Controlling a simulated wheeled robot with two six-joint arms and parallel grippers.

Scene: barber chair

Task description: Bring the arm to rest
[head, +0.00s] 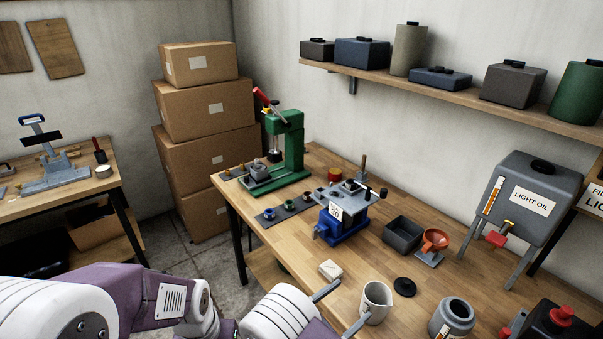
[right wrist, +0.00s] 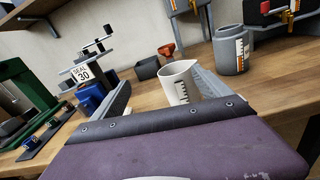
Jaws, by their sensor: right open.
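My right gripper (head: 348,302) is open at the front edge of the wooden workbench. In the head view its fingertips end just left of a white measuring jug (head: 376,302). The jug stands upright on the bench. In the right wrist view the jug (right wrist: 180,82) shows between the two open fingers, closer to the right one; I cannot tell whether it touches a finger. No object is held in the jaws. My left gripper is not in view.
The workbench (head: 328,165) carries a green press (head: 290,145), a blue fixture (head: 341,228), a dark tray (head: 402,234), an orange funnel (head: 435,239), a black lid (head: 405,287), a grey canister (head: 452,318) and an oil tank (head: 522,190). A small pale block (head: 331,270) lies near the gripper.

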